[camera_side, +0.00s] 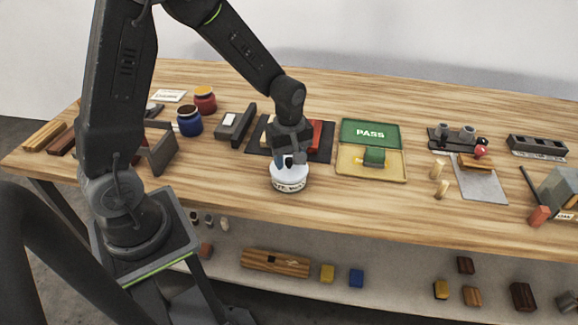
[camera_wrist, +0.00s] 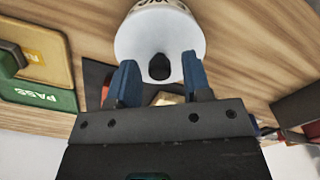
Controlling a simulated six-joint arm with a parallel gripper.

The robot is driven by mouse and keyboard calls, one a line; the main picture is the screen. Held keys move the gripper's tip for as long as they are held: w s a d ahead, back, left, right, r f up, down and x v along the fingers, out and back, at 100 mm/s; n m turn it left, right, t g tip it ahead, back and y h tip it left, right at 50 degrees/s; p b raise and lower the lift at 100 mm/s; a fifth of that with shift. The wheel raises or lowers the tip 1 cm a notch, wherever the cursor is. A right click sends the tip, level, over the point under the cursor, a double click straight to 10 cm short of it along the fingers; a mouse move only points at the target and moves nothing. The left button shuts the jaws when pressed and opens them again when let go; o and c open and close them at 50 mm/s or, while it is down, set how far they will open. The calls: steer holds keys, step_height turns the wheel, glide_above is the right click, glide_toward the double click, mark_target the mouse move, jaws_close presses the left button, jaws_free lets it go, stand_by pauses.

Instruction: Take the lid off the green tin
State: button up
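A white round tin (camera_side: 290,187) with dark lettering on its side stands near the table's front edge in the side view. Its pale lid (camera_wrist: 135,48) has a dark knob (camera_wrist: 159,67), seen in the wrist view. My gripper (camera_wrist: 159,60) is right over the lid, its blue fingers on either side of the knob with a gap at each side. In the side view my gripper (camera_side: 290,160) hides the knob partly. No tin with a green body is clear to me.
Right of the tin are a green PASS panel (camera_side: 369,133) and a yellow tray (camera_side: 352,171) with a green block (camera_side: 374,157). A dark mat (camera_side: 262,150) lies behind. Blue (camera_side: 190,123) and red (camera_side: 205,101) jars stand at left.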

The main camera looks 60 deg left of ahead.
jaws_close()
steer(key=shift+r, duration=0.1)
